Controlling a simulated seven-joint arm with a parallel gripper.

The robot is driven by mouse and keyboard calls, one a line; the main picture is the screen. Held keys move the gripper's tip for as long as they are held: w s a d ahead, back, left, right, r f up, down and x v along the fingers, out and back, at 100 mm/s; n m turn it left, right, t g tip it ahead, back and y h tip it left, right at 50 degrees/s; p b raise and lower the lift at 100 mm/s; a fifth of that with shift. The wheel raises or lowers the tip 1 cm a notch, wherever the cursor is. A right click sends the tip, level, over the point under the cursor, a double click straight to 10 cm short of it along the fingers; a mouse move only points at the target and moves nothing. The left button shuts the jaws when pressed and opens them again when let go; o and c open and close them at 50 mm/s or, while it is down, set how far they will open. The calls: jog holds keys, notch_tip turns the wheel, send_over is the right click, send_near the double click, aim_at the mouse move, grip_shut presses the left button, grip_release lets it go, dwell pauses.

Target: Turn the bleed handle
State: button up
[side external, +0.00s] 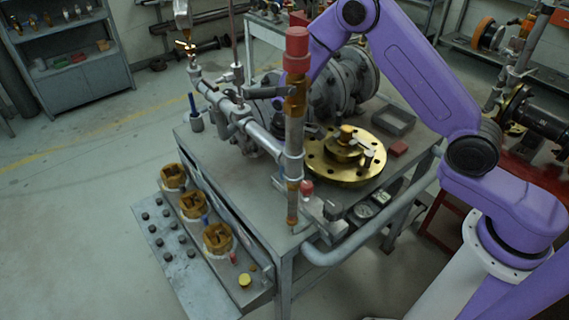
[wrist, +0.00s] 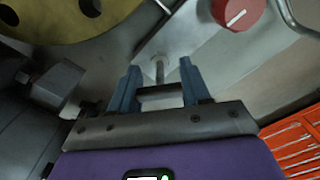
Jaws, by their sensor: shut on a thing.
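The bleed handle (wrist: 160,97) appears in the wrist view as a short dark grey crossbar with a thin pale stem running up from its middle. My gripper (wrist: 159,67) has its two blue-grey fingers on either side of this bar, one at each end, and is shut on it. In the side external view my purple arm reaches over the bench and its end goes behind the upright pipe with the red cap (side external: 297,50). The fingers and handle are hard to make out there.
A brass flange (side external: 343,158) lies on the grey bench (side external: 250,190), with a small tray (side external: 391,121) behind it. Pipework and a large grey valve body (side external: 345,85) crowd the bench. In the wrist view a red knob (wrist: 238,12) is close by at upper right.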

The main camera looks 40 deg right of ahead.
jog(key=shift+m, duration=0.4)
jog(key=m, duration=0.4)
jog(key=shift+m, duration=0.3)
jog(key=m, duration=0.5)
jog(key=shift+m, duration=0.3)
jog(key=o, duration=1.1)
jog(key=shift+c, duration=0.2)
notch_tip(320, 180, up, 18)
jog(key=shift+f, duration=0.25)
jog(key=shift+s, duration=0.1)
